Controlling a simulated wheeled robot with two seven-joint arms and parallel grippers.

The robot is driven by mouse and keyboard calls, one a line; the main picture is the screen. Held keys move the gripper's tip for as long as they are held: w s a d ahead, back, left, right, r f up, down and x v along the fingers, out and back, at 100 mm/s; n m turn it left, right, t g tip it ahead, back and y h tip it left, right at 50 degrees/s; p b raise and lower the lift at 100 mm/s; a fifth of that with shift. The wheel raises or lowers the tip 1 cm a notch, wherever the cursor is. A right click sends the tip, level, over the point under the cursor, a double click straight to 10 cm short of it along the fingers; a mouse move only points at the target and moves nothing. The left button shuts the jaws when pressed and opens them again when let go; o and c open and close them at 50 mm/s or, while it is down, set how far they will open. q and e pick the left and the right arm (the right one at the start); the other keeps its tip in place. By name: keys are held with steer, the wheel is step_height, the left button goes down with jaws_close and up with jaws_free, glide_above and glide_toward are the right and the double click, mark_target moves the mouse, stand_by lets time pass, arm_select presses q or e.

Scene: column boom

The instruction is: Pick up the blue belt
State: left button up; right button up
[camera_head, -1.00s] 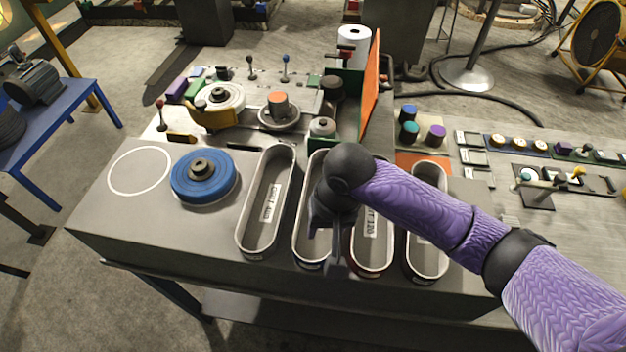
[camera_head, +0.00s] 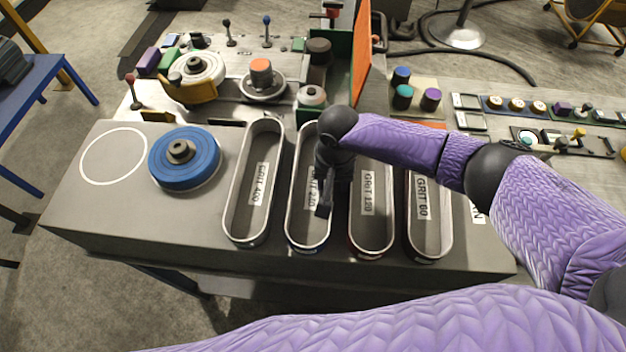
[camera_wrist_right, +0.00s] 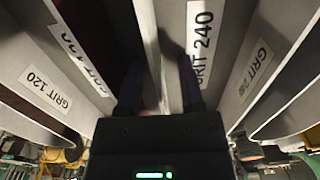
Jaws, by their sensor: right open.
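Several upright oval loops stand side by side on the grey bench, with grit labels on their inner walls. The GRIT 240 loop (camera_head: 308,240) shows a thin bluish strip low on its near end and is the likely blue belt. My right gripper (camera_head: 323,203) points down at this loop, over its right side. In the right wrist view the open fingers (camera_wrist_right: 160,90) lie on either side of a thin pale wall (camera_wrist_right: 150,40), with the GRIT 240 label beside the right finger. I cannot tell how deep they reach. My left gripper is out of view.
The GRIT 400 loop (camera_head: 235,225) stands to the left; the GRIT 120 loop (camera_head: 371,248) and GRIT 60 loop (camera_head: 430,250) stand close on the right. A blue disc (camera_head: 185,160) lies further left beside a white painted circle (camera_head: 113,156). An orange panel (camera_head: 363,60) rises behind.

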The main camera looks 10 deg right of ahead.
jaws_close()
stand_by(0.3)
